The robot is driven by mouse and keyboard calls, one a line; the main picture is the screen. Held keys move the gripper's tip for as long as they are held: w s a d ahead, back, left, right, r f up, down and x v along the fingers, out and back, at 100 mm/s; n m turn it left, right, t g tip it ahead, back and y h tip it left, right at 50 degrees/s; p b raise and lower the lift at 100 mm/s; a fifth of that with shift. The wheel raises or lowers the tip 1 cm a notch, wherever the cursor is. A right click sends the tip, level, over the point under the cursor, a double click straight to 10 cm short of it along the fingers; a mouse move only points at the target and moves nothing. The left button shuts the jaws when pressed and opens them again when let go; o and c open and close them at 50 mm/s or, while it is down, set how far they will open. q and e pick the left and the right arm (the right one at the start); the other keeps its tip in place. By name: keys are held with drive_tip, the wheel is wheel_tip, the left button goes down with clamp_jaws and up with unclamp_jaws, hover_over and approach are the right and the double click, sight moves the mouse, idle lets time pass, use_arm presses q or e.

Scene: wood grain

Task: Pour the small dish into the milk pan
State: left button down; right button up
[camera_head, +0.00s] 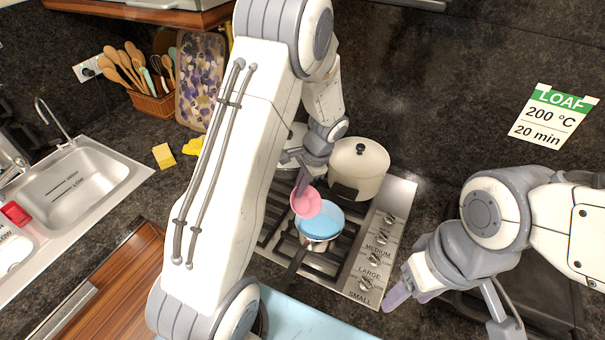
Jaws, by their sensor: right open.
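The small pink dish (306,203) is tilted at the upper left edge of the milk pan (322,219), overlapping its rim in the camera_head view. The milk pan shows a light blue round top and a dark handle pointing to the lower left; it stands on the stove. My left gripper (302,186) comes down from above and is shut on the dish's far edge. Any contents of the dish cannot be made out. My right gripper (399,297) is open and empty, right of the stove's front corner.
A cream lidded pot (358,170) stands on the stove (383,235) just behind the pan. A sink (75,185), a yellow sponge (163,155) and a utensil basket (153,103) are at the left. My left arm hides part of the counter.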

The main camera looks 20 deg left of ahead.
use_arm(q)
drive_tip(key=shift+a+r+p, duration=0.1)
drive_tip(key=shift+a+p, duration=0.05)
drive_tip(key=shift+p, duration=0.15)
drive_tip(key=shift+f+h, duration=0.2)
drive_tip(key=shift+h, duration=0.1)
drive_tip(key=shift+f, duration=0.15)
use_arm(e)
drive_tip(key=shift+r, duration=0.8)
use_arm(q)
drive_tip(key=h+p, duration=0.1)
drive_tip(key=p, duration=0.3)
drive_tip(key=shift+a+g, duration=0.2)
drive_tip(key=shift+g, duration=0.1)
drive_tip(key=shift+a+f+h, duration=0.15)
drive_tip(key=shift+f+h, duration=0.25)
drive_tip(key=shift+f, duration=0.15)
drive_tip(key=shift+w+a+f+g+h, duration=0.1)
drive_tip(key=shift+f+g+h, duration=0.1)
drive_tip(key=shift+f+h, duration=0.25)
drive_tip(key=shift+w+a+f+g+h, duration=0.1)
drive_tip(key=shift+f+g+h, duration=0.1)
drive_tip(key=shift+f+h, duration=0.25)
use_arm(e)
wheel_tip(320, 180, up, 4)
drive_tip(key=shift+r, duration=0.1)
